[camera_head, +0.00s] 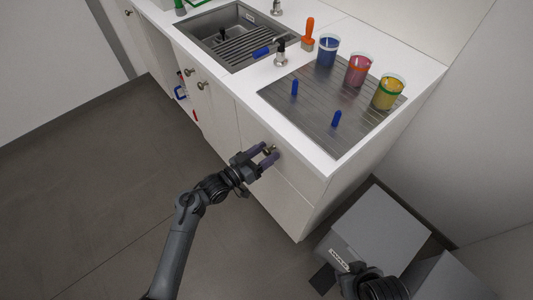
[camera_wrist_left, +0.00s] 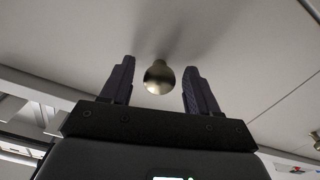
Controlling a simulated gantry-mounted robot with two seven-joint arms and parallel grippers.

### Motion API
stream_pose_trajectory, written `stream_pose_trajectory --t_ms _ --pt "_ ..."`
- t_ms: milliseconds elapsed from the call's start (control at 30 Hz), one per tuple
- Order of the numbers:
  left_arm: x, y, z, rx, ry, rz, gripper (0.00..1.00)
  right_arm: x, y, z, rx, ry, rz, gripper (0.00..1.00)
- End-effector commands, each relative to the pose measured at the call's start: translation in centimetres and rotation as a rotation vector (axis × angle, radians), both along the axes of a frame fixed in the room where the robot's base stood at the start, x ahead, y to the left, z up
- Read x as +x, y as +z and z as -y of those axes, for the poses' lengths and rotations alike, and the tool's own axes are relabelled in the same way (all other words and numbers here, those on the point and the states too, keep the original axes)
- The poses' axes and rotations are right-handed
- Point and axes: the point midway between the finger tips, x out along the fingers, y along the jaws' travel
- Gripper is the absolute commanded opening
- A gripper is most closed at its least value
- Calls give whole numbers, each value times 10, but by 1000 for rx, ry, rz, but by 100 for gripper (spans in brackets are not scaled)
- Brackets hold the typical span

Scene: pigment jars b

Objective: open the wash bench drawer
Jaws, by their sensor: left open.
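The wash bench drawer (camera_head: 290,172) is a white front panel below the worktop, flush with the cabinet as far as I can see. Its round metal knob (camera_head: 272,149) shows in the head view at my left gripper (camera_head: 264,155). In the left wrist view the brassy knob (camera_wrist_left: 159,77) sits between the two dark fingers of my left gripper (camera_wrist_left: 159,85). The fingers are open, with a gap on each side of the knob. A dark part of my right arm (camera_head: 380,287) shows at the lower right; its finger state cannot be made out.
A steel drainboard (camera_head: 312,112) holds two blue-handled items and three jars: blue (camera_head: 327,51), pink (camera_head: 358,70), yellow (camera_head: 389,91). A dark sink (camera_head: 235,38) lies left. A grey box (camera_head: 375,225) stands on the floor right of the bench. The floor in front is clear.

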Motion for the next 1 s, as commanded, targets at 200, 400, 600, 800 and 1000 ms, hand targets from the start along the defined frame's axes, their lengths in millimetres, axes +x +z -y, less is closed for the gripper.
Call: stream_pose_trajectory --t_ms 200,400,600,800,1000 --pt "4 0 5 0 0 0 60 0 -2 0 0 0 -1 43" --pt "4 0 5 0 0 0 60 0 -2 0 0 0 -1 43" --pt "4 0 5 1 0 -1 31 0 -2 0 0 0 0 43" --pt "4 0 5 0 0 0 1 0 -2 0 0 0 0 43" --pt "4 0 5 1 0 -1 0 0 -2 0 0 0 0 43"
